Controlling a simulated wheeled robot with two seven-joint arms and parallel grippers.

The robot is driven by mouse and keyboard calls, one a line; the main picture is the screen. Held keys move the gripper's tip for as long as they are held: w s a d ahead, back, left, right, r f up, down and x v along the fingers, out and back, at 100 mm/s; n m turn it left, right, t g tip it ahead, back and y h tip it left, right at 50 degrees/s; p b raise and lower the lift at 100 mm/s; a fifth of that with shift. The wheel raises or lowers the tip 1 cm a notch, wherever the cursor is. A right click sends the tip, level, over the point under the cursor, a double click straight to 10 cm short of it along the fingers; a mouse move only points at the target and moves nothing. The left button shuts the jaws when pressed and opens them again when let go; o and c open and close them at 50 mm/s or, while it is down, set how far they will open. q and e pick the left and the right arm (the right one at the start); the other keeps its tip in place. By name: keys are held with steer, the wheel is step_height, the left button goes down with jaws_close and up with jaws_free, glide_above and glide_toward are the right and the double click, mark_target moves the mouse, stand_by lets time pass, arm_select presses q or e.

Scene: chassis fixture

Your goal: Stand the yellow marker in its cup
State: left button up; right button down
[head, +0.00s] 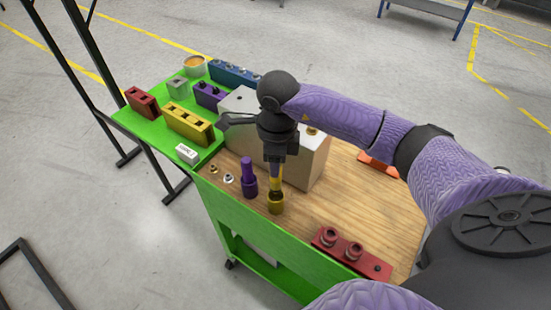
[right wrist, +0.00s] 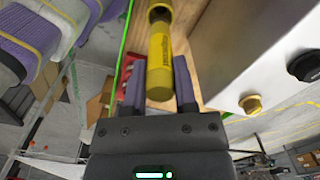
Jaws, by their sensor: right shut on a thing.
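The yellow marker (head: 275,176) is upright under my right gripper (head: 275,160), which is shut on its upper part. In the right wrist view the marker (right wrist: 160,62) lies between the two fingers of the gripper (right wrist: 160,88). The yellow cup (head: 276,204) stands on the wooden top directly below the marker, and its rim also shows in the right wrist view (right wrist: 160,12). The marker's lower end meets the cup's mouth; I cannot tell how deep it is inside. My left gripper is not in view.
A purple marker (head: 248,168) stands in a purple cup (head: 250,189) just left. A pale box (head: 308,160) is close behind my gripper. A red block with two rings (head: 350,252) is at the front right. Several coloured blocks sit on the green shelf (head: 130,122).

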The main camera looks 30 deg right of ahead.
steer(key=shift+f+b, duration=2.3)
steer(key=shift+f, duration=0.7)
steer(key=shift+c, duration=1.6)
jaws_free()
steer(key=shift+r, duration=0.15)
step_height(320, 180, up, 9)
steer(key=p, duration=0.7)
steer(key=shift+r, duration=0.1)
steer(key=shift+f, duration=0.2)
steer(key=shift+a, duration=0.1)
